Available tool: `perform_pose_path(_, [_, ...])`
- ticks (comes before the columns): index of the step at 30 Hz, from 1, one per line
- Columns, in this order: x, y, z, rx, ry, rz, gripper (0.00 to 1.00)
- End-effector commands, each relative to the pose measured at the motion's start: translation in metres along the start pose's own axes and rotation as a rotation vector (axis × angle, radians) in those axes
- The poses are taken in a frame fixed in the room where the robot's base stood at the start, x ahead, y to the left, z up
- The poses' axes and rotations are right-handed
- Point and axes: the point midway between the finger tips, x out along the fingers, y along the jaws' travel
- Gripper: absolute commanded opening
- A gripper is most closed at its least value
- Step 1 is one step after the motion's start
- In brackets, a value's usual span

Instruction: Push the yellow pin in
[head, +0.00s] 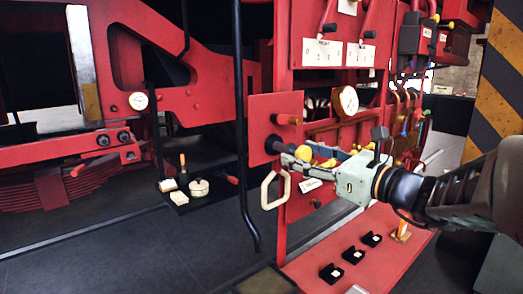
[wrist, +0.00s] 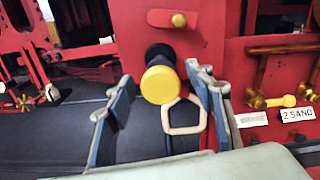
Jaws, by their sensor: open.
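The yellow pin (wrist: 161,84) has a round yellow knob on a black collar, sticking out from a red panel. In the head view its yellow knob (head: 303,153) shows partly behind my gripper (head: 294,158). In the wrist view my gripper (wrist: 164,88) is open, with one blue-grey finger on each side of the knob in the picture. Gaps show between the knob and both fingers. I cannot tell how far the fingertips reach along the pin.
A cream loop handle (wrist: 184,116) hangs just below the pin. A red lever with a yellow tip (wrist: 178,20) is above it. Brass fittings (wrist: 258,100) and label plates are at right. A red bench (head: 355,255) with small black trays lies below my arm.

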Motion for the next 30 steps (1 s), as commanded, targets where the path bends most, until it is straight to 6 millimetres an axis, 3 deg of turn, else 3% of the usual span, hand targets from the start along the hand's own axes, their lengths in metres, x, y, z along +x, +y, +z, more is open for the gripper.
perform_pose_path(10, [0.0004,0.0002,0.0001,0.000,0.000,-0.001,0.49])
perform_pose_path(23, [0.0004,0.0001,0.0001,0.000,0.000,-0.001,0.01])
perform_pose_path(30, [0.0026,0.0002,-0.0004,0.000,0.000,0.000,0.00])
